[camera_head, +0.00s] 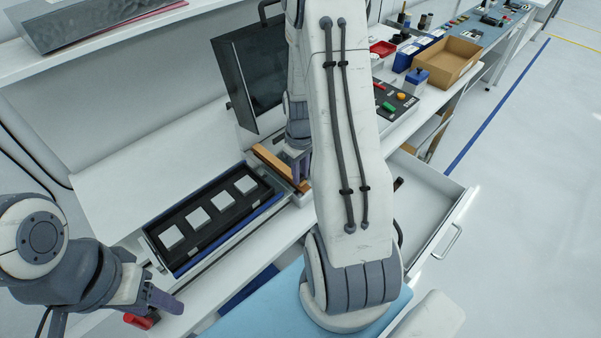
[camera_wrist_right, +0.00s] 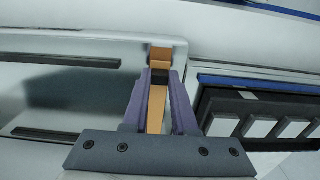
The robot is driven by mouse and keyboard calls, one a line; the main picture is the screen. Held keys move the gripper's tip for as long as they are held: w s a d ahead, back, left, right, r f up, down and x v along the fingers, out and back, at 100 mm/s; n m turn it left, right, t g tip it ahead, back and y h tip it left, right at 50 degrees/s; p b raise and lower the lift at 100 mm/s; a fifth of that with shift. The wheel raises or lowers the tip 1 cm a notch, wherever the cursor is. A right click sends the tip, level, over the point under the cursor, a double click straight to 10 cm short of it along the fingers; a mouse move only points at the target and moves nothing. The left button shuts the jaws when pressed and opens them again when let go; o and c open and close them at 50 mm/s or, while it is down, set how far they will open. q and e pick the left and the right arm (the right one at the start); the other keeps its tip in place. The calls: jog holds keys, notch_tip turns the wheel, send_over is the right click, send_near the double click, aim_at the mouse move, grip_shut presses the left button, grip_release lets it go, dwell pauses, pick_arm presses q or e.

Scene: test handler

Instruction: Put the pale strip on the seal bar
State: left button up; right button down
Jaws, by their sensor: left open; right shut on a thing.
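A long tan strip (camera_head: 279,166) lies at the right end of the black tray, on or just above the pale housing there. It is the only strip-like thing I make out; I cannot tell the seal bar apart from it.
The black tray (camera_head: 183,217) holds several pale squares. A dark screen (camera_head: 250,80) stands behind it. A button panel (camera_head: 398,98), a cardboard box (camera_head: 450,62) and an open drawer (camera_head: 425,205) are at the right.

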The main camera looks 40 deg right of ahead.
jog(key=shift+f, duration=0.6)
jog(key=shift+f, duration=0.1)
jog(key=shift+f, duration=0.15)
jog(key=c, duration=0.7)
grip_release()
jog(key=shift+r, duration=0.2)
